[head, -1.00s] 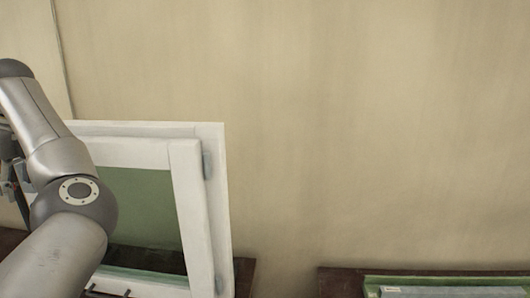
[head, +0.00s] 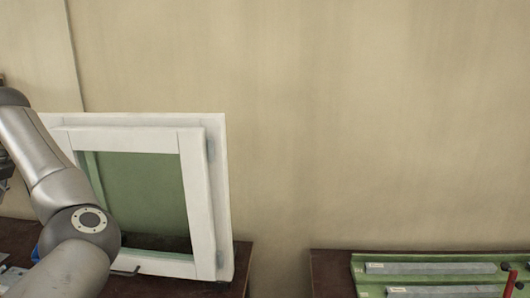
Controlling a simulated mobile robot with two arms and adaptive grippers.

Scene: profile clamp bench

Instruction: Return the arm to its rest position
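My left arm comes in from the lower left of the head view, its grey links bent upward in front of a white window frame (head: 192,200). The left gripper is not clearly visible; only a dark part shows at the far left edge, too cut off to identify. My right arm and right gripper are out of view. The window frame stands upright on a dark bench (head: 238,268) and my arm hides its lower left part. A dark handle (head: 125,272) shows at its lower edge.
A second dark bench (head: 332,275) at the lower right carries a green tray (head: 357,270) with grey profile bars (head: 430,268). A red item (head: 510,283) stands at its right end. A gap separates the benches. A plain beige wall (head: 370,120) fills the back.

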